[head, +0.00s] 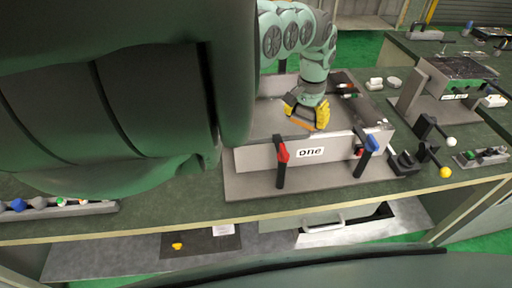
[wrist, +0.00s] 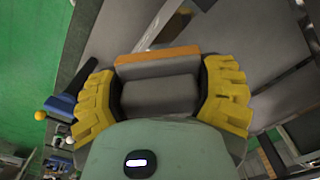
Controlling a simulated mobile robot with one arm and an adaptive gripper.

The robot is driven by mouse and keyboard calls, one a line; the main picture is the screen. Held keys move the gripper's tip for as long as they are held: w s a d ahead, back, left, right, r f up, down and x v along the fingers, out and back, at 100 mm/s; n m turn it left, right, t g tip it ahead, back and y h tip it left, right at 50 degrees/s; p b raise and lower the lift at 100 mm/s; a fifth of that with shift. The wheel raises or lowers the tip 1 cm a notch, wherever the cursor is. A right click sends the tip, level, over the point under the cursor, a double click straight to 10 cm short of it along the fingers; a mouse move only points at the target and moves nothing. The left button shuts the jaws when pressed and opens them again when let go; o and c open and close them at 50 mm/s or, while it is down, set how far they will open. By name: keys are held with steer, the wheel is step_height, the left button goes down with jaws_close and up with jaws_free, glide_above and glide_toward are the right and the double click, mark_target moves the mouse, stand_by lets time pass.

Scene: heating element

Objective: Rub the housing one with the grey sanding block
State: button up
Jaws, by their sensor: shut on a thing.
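The housing one (head: 260,158) is a light grey box with a label reading "one" on its front wall. It sits on a grey baseplate (head: 240,188) on the bench. My gripper (head: 306,114), with yellow ribbed fingers, is over the housing, behind its front wall. It is shut on the grey sanding block (wrist: 160,92), which has an orange edge strip and sits between both fingers in the wrist view. Only a thin orange part of the block (head: 302,124) shows in the head view. I cannot tell whether its underside touches the housing.
A red-handled clamp (head: 282,154) and a blue-handled clamp (head: 369,145) stand at the housing's front. A second housing (head: 450,72) is farther right. Black fixtures with a yellow knob (head: 446,172) stand right of the baseplate. My dark arm hides much of the left.

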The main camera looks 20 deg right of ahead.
steer(key=shift+w+a+r, duration=0.1)
steer(key=shift+a+r, duration=0.05)
steer(key=shift+r, duration=0.5)
steer(key=shift+w+a+r, duration=0.1)
steer(key=shift+r, duration=0.5)
